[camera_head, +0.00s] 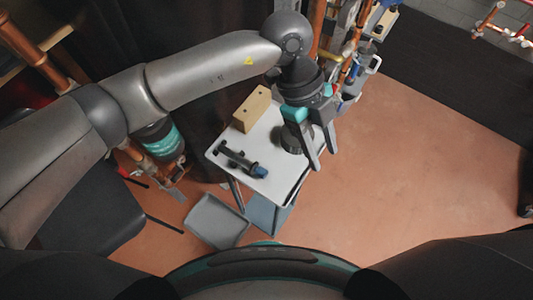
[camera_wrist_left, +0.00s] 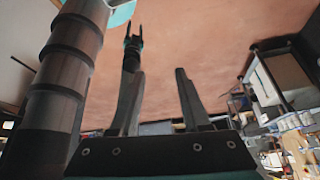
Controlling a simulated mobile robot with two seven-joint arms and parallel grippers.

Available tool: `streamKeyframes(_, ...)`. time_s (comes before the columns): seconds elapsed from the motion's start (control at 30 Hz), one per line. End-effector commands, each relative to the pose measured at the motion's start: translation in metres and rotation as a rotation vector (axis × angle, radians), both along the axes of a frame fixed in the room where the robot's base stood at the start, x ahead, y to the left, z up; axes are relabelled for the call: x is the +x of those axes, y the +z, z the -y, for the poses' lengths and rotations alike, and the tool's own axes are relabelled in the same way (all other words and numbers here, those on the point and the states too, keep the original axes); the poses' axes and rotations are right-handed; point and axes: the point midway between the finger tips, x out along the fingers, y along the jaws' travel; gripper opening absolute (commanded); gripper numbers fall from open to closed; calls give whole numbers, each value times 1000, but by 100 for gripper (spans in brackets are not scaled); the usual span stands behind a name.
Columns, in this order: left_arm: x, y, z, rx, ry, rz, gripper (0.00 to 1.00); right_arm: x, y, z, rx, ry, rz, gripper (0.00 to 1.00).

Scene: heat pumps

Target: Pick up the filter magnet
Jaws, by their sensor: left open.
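My left gripper (camera_head: 323,158) is open and empty, fingers pointing down near the right edge of a small white table (camera_head: 270,128). In the left wrist view its two fingers (camera_wrist_left: 160,72) stand apart with nothing between them. A dark round part (camera_head: 291,139) is on the table just left of the fingers, partly hidden by them. A black elongated part with a blue end (camera_head: 240,161) lies on the table's near left side, apart from the gripper. I cannot tell for certain which of these is the filter magnet.
A wooden block (camera_head: 251,109) is on the table's far side. A grey tray (camera_head: 216,222) lies on the floor in front of the table. Copper pipes and valves (camera_head: 345,50) stand behind the gripper. The reddish floor (camera_head: 430,150) to the right is clear.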

Motion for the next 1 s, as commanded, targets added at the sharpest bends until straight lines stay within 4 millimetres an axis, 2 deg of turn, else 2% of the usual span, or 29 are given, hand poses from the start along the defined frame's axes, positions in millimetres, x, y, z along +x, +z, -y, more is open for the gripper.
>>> streamKeyframes(0.03,15,-7,-21,124,22,44,47,0,0,0,0,0,1,50)
streamKeyframes(0.1,32,-13,-49,274,62,94,47,0,0,0,0,0,1,50)
streamKeyframes(0.2,50,-15,-77,423,111,150,47,1,0,0,0,0,1,50)
streamKeyframes(0.3,59,-16,-92,502,142,179,47,1,0,0,0,0,1,50)
streamKeyframes(0.43,59,-30,-99,530,153,187,47,1,-3,0,-1,0,1,50)
streamKeyframes(0.7,49,-87,-105,527,150,184,47,1,-13,1,0,-1,2,50)
streamKeyframes(0.8,47,-102,-106,525,149,185,47,1,-15,1,-1,-1,2,50)
streamKeyframes(1.0,45,-113,-108,524,149,186,47,2,-17,2,-3,-1,3,50)
